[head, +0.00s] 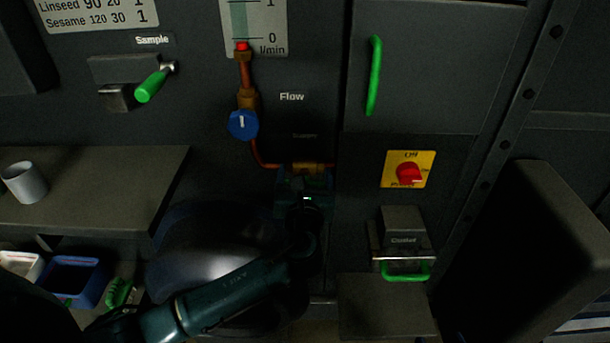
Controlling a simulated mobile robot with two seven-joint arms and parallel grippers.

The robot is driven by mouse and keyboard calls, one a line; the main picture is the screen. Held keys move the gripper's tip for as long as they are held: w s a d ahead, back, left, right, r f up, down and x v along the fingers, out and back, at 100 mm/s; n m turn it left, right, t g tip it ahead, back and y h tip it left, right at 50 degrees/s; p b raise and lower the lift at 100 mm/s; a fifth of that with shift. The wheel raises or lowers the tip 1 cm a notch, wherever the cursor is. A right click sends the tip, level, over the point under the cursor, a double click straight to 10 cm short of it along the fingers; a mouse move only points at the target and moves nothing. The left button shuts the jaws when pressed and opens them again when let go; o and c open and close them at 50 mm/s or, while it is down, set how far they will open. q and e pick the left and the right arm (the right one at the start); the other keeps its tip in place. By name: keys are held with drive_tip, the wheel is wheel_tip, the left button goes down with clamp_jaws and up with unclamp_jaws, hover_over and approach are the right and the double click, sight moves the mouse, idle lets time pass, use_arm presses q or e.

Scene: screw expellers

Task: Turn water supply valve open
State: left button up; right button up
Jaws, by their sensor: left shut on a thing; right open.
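The water supply valve sits at the end of a copper pipe on the dark machine panel, under a faint, hard-to-read label. Its brass body (314,166) shows just above my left gripper. My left gripper (304,181) is shut at the valve, and its arm comes up from the lower left. The gripper and wrist hide the handle, so its angle cannot be told. My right gripper is not in view.
A blue flow knob (243,125) is on the pipe up left. A red power switch (408,173) on a yellow plate and an outlet box (403,229) with a green handle are to the right. A shelf (110,185) with a grey cup (24,183) is at left.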

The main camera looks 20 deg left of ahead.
use_arm(q)
drive_tip(key=shift+n, duration=0.8)
use_arm(e)
drive_tip(key=shift+d+r, duration=0.1)
drive_tip(key=shift+r, duration=0.3)
use_arm(q)
drive_tip(key=o, duration=1)
use_arm(e)
drive_tip(key=shift+f, duration=0.1)
use_arm(q)
drive_tip(key=p+v, duration=0.2)
drive_tip(key=v, duration=1.1)
drive_tip(key=shift+s, duration=0.1)
use_arm(e)
drive_tip(key=shift+s+d+r+m, duration=0.15)
drive_tip(key=shift+d+r+m, duration=0.1)
drive_tip(key=shift+r, duration=0.35)
drive_tip(key=shift+s+d+r+m, duration=0.1)
drive_tip(key=shift+d+r+m, duration=0.15)
drive_tip(key=shift+r, duration=0.35)
